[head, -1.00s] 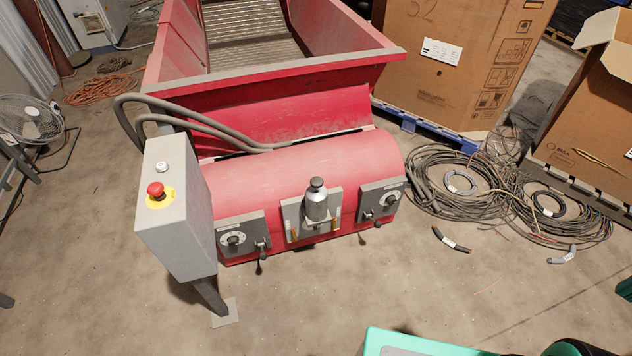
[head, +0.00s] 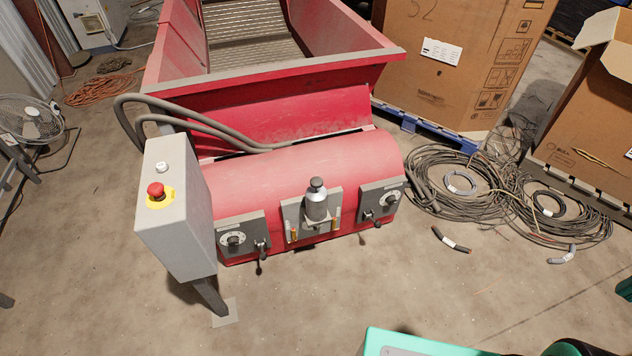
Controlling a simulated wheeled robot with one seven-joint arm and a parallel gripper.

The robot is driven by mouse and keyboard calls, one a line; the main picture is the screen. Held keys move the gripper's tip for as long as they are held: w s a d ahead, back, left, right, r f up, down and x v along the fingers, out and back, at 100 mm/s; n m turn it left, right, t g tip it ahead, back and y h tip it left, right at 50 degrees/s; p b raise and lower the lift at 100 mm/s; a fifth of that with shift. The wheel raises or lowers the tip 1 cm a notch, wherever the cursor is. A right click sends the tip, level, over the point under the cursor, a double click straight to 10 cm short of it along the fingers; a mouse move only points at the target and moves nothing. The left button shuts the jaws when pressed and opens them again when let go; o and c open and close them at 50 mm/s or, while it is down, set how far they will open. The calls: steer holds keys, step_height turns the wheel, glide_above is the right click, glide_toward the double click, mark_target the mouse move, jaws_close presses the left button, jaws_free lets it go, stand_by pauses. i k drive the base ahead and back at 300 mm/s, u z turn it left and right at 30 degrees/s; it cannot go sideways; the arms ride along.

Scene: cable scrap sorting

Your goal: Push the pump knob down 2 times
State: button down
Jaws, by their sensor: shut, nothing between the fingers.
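The pump (head: 316,206) is a silver-grey cylinder on a grey plate at the front of the red machine, in the middle of the head view. Its dark round pump knob (head: 316,183) sits on top, standing above the body. Nothing touches the knob. My gripper does not show in the head view.
The red machine (head: 300,170) carries two grey panels with dials and levers, a left panel (head: 240,237) and a right panel (head: 381,203). A grey control box (head: 177,215) with a red button stands at left. Cable coils (head: 455,185) lie at right. The front floor is mostly clear.

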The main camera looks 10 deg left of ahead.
mark_target(317, 183)
steer(key=z, duration=1.9)
steer(key=k, duration=1.05)
steer(key=u, duration=1.55)
steer(key=i, duration=0.15)
steer(key=u, duration=0.35)
